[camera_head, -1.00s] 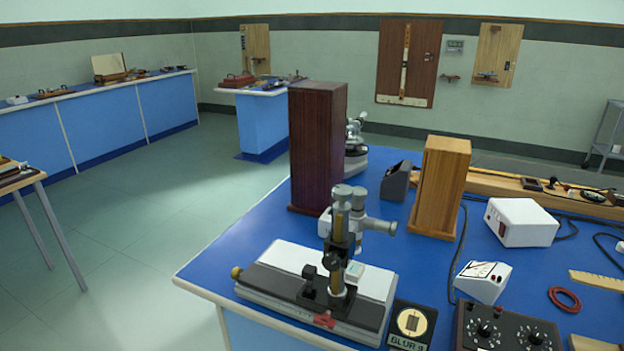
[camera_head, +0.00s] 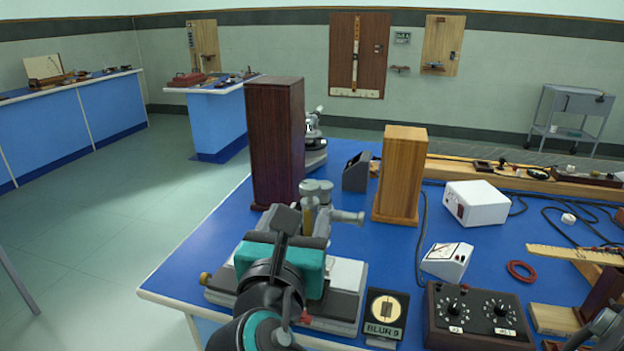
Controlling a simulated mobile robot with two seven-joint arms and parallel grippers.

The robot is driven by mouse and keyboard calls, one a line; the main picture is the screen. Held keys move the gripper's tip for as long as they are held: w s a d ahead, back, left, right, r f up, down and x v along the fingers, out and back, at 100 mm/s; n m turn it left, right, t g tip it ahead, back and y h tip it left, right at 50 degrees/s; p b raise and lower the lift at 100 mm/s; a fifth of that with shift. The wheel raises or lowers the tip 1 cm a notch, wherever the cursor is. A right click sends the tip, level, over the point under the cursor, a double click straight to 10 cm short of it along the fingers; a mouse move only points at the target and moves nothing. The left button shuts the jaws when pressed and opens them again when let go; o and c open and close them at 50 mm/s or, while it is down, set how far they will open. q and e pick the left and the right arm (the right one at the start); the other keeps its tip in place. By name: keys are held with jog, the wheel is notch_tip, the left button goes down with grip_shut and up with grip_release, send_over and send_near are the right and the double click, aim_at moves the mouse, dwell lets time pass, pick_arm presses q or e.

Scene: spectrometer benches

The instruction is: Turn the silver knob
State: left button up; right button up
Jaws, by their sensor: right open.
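The measuring microscope (camera_head: 345,283) stands on the near left part of the blue bench, with a pale base and a silver tube and caps on top. Its silver tube (camera_head: 346,217) points right, and a brass knob (camera_head: 206,279) sticks out at the base's left end. I cannot tell which silver part is the silver knob; it may be hidden. My right gripper (camera_head: 296,222), with a teal body, reaches up from the bottom over the microscope and covers much of its base and column. Its jaws are open; contact cannot be told. My left gripper is not in view.
A tall dark wooden box (camera_head: 274,145) and a lighter wooden box (camera_head: 400,178) stand behind the microscope. A BLUR 9 card (camera_head: 386,315), a dark two-dial box (camera_head: 478,318) and a white meter (camera_head: 447,260) lie to the right.

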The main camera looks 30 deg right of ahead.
aim_at(312, 180)
jog(key=x, duration=1.3)
jog(key=shift+s, duration=0.1)
jog(key=c, duration=1)
jog(key=shift+o, duration=0.2)
jog(key=shift+n, duration=0.3)
